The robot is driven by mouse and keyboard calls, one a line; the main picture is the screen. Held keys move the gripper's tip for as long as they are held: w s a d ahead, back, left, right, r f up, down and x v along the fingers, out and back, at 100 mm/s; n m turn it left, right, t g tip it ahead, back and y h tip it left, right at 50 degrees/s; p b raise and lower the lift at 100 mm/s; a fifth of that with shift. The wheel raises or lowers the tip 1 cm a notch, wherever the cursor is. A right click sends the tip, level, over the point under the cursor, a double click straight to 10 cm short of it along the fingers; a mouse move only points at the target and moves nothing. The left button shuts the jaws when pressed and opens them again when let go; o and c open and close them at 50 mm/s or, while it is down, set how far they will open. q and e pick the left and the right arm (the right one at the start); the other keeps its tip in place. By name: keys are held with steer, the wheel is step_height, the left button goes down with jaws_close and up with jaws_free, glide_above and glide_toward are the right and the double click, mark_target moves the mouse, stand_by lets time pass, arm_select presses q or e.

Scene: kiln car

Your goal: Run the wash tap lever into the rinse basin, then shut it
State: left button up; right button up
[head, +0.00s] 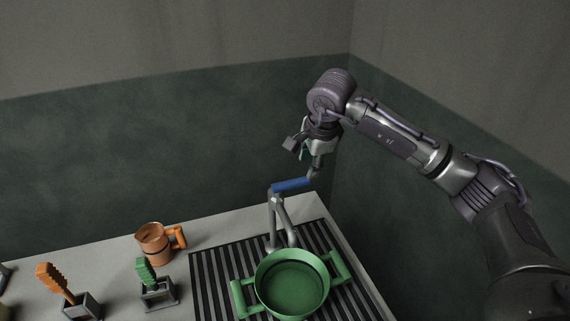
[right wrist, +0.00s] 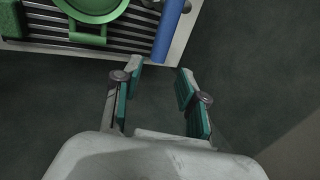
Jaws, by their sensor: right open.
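The wash tap (head: 273,219) is a grey spout standing at the back of the slatted drain rack. Its blue lever (head: 292,185) sticks out to the right from the top of the tap. The green rinse basin (head: 292,284), with two side handles, sits under the spout; no water shows in it. My right gripper (head: 309,165) is above the lever's right end. In the right wrist view the jaws (right wrist: 157,85) are open and empty, with the lever (right wrist: 169,30) ahead of the fingertips, apart from them. The left gripper is not in view.
A dark slatted rack (head: 214,281) lies under the basin. An orange mug (head: 154,245), a green brush (head: 147,270) in a holder and an orange brush (head: 56,281) in a holder stand to the left. The counter (head: 111,257) ends right of the rack.

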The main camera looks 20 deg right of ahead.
mark_target(304, 178)
steer(key=b+x, duration=0.1)
steer(key=x, duration=0.2)
steer(key=shift+w+r, duration=0.1)
steer(key=shift+w+d+f, duration=0.1)
steer(key=shift+w+f, duration=0.1)
steer(key=shift+f, duration=0.4)
steer(key=shift+b+x, duration=0.7)
steer(key=shift+x, duration=0.2)
steer(key=shift+w+f, duration=0.1)
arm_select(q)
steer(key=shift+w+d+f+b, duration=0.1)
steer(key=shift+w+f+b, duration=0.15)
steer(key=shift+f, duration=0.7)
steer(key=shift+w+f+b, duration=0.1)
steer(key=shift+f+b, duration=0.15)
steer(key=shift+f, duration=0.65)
arm_select(e)
steer(key=shift+w+f, duration=0.1)
steer(key=shift+f, duration=0.35)
steer(key=shift+w, duration=0.1)
steer(key=shift+c, duration=0.2)
